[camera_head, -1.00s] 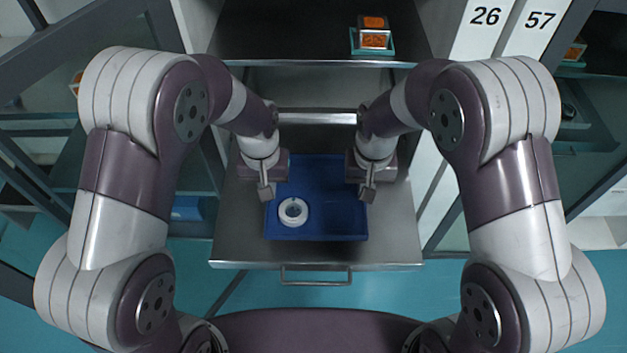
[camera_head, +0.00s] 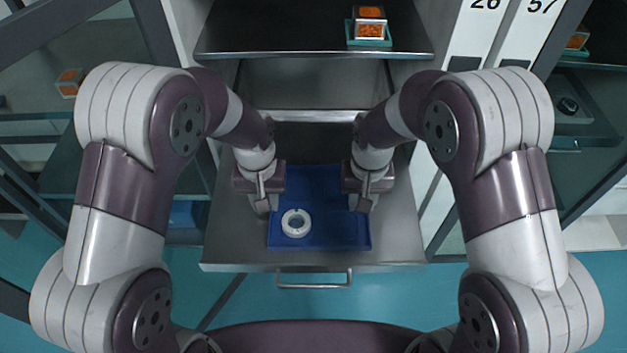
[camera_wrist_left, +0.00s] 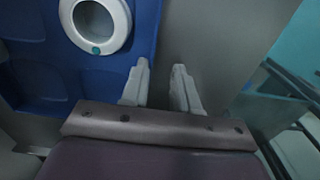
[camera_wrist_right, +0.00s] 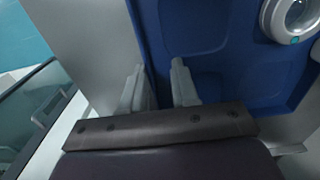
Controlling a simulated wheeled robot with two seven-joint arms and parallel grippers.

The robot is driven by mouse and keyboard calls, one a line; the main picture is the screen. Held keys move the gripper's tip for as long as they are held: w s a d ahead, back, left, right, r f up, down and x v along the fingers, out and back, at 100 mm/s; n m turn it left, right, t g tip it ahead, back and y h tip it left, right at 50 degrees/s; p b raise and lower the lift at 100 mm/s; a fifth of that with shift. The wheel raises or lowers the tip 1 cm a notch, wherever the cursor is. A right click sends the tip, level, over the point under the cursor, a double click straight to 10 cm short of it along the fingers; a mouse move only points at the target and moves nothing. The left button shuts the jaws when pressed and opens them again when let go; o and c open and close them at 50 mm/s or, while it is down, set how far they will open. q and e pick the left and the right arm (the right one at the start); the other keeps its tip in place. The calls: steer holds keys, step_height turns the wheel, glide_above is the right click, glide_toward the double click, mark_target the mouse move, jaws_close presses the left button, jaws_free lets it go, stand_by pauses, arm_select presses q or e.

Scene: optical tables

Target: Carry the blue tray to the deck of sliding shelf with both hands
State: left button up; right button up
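The blue tray (camera_head: 335,235) lies flat on a grey steel deck (camera_head: 400,225) with a front handle. A white ring-shaped part (camera_head: 296,223) sits in the tray's left front area. My left gripper (camera_head: 264,204) is at the tray's left edge. In the left wrist view its fingers (camera_wrist_left: 160,90) are apart, one over the tray side and one outside. My right gripper (camera_head: 360,203) is at the right edge. In the right wrist view its fingers (camera_wrist_right: 160,88) are also apart, astride the tray's edge. Contact with the rim cannot be made out.
A dark upper shelf (camera_head: 290,35) behind holds a small box with orange contents (camera_head: 369,24) on a teal base. A steel bar (camera_head: 315,116) runs behind the tray. Glass-sided cabinets flank the deck left and right. The handle (camera_head: 315,283) sticks out in front.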

steer(key=shift+r, duration=0.25)
arm_select(q)
step_height(320, 180, up, 12)
arm_select(e)
step_height(320, 180, up, 12)
steer(key=shift+f, duration=0.25)
stand_by(0.4)
